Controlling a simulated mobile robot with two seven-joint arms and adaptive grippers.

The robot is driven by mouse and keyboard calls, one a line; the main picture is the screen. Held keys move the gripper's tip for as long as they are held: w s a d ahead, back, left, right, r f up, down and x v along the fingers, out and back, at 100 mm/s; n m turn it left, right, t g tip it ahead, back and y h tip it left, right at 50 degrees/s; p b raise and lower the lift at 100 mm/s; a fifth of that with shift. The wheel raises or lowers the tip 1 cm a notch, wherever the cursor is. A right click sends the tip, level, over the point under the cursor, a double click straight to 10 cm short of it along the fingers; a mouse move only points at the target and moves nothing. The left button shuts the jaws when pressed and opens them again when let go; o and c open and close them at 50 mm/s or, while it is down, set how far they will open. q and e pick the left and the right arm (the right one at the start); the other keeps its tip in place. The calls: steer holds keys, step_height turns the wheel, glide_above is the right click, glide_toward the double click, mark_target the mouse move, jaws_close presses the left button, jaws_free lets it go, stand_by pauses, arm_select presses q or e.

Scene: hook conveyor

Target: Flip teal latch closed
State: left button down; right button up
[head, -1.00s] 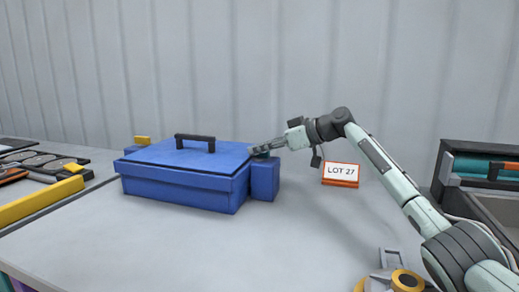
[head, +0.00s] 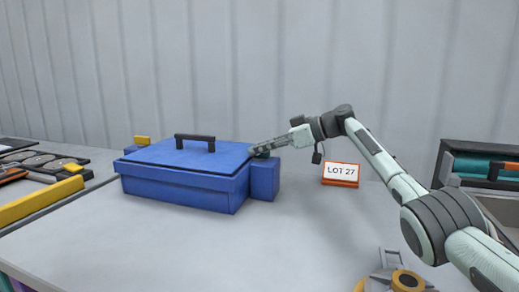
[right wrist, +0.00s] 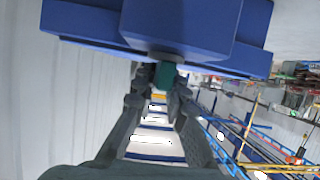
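The blue box (head: 185,175) stands on the grey table with its lid down and a black handle on top. The teal latch (right wrist: 165,74) shows in the right wrist view, at the blue block on the box's side. My right gripper (head: 257,151) is at the box's right side, above the blue side block (head: 265,180). In the right wrist view, the fingers of my right gripper (right wrist: 163,80) are close together with the latch between their tips, seemingly gripping it. In the head view the latch is hidden by the fingers. My left gripper is out of view.
A yellow piece (head: 141,140) stands up at the box's far left. A tape roll (head: 407,281) is at the front edge. A dark crate (head: 480,165) is at the far right. The table before the box is clear.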

steer(key=o, duration=0.4)
steer(key=shift+o, duration=0.2)
steer(key=v, duration=1.2)
